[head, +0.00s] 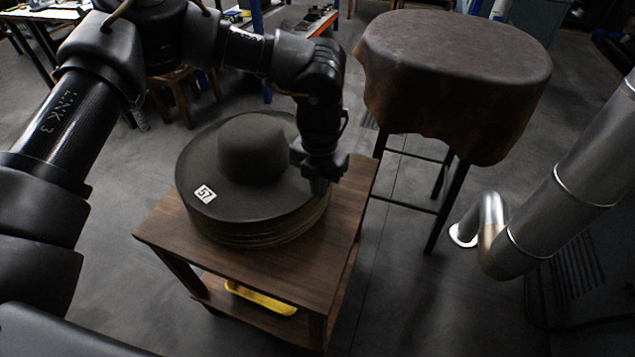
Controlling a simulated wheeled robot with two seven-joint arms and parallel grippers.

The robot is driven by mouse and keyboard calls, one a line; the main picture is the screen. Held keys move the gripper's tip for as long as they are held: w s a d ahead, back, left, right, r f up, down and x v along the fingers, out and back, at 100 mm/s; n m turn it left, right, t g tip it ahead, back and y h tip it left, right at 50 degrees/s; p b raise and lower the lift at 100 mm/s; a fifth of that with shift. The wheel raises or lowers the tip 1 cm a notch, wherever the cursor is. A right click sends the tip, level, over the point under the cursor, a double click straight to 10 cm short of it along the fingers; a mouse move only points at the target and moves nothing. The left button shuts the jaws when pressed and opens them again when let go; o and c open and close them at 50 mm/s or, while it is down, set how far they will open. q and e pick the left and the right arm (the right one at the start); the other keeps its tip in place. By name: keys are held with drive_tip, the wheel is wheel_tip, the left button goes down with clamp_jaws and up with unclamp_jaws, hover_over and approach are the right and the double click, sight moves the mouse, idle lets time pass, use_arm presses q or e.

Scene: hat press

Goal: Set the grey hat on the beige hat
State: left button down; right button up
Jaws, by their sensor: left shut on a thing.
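The grey hat (252,150), dark grey with a round crown and a wide flat brim, lies on top of a stack of hats on a wooden table. A white tag reading 57 is on its brim at the left. Under it, several brownish brim edges (262,240) show; I cannot tell which of them is the beige hat, as the grey hat hides their crowns. My left gripper (318,184) points down at the right side of the grey hat, shut on its brim, right of the crown. My right gripper is not in view.
The small wooden table (345,215) has a lower shelf with a yellow object (262,298). A stool covered in brown leather (455,70) stands to the right. A silver pipe (570,190) is at the far right. Floor between the stool and pipe is mostly clear.

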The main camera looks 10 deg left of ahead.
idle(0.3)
use_arm(q)
drive_tip(key=c, duration=1.5)
unclamp_jaws()
